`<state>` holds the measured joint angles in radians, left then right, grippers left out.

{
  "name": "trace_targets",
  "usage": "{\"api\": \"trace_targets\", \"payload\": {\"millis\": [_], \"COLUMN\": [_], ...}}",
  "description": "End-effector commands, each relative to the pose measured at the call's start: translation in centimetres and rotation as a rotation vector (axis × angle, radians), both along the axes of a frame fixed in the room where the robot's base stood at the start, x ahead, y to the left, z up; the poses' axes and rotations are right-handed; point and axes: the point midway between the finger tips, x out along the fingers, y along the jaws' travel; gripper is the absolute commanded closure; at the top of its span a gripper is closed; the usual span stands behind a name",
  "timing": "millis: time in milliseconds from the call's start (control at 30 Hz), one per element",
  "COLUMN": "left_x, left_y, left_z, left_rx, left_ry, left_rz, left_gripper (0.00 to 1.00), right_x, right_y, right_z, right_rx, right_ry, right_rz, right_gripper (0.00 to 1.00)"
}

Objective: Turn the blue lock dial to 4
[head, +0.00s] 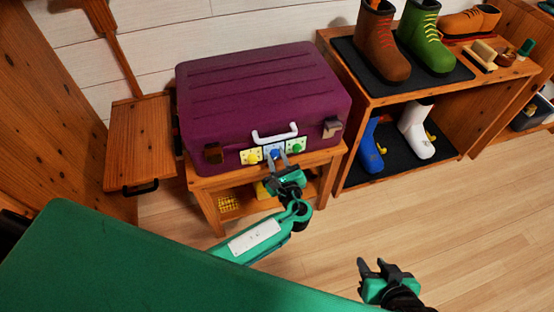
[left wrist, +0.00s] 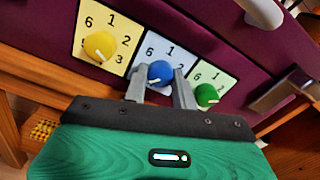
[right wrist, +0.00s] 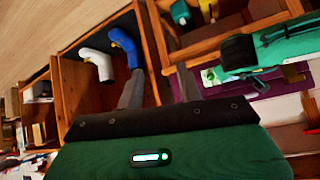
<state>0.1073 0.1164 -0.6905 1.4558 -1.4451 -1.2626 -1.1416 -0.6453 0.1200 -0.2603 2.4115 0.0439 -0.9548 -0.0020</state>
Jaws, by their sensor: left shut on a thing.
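The purple suitcase (head: 262,85) lies on a low wooden stand, with a row of three dials on its front. The blue dial (left wrist: 160,73) is in the middle on a pale blue plate; 6, 1 and 2 show, the lower numbers are hidden. Its white mark points down-left in the left wrist view. My left gripper (head: 277,157) is shut on the blue dial, one finger on each side. The yellow dial (left wrist: 100,46) is to its left and the green dial (left wrist: 207,94) to its right. My right gripper (head: 371,266) is open and empty, low over the floor.
A white handle (head: 275,135) stands out above the dials, and a metal latch (head: 332,127) is to the right. A shoe rack (head: 362,90) with boots is at the right. Floor in front is clear.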

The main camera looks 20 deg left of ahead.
Motion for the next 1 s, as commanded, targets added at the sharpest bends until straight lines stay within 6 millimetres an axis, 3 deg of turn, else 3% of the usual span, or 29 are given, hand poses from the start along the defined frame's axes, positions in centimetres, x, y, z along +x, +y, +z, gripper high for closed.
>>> {"api": "trace_targets", "payload": {"millis": [700,1000], "left_x": [0.0,0.0], "left_y": [0.0,-0.1], "left_z": [-0.2,-0.1], "left_rx": [-0.498,-0.586], "left_ry": [-0.336,-0.395], "left_rz": [0.001,0.001], "left_gripper": [0.96,0.96], "right_x": [1.3,3.3], "right_y": [6.0,5.5], "right_z": [0.6,3.9], "right_rx": [0.249,0.289], "right_ry": [-0.404,-0.581], "right_rz": [0.025,0.001], "right_gripper": [0.64,0.64]}}
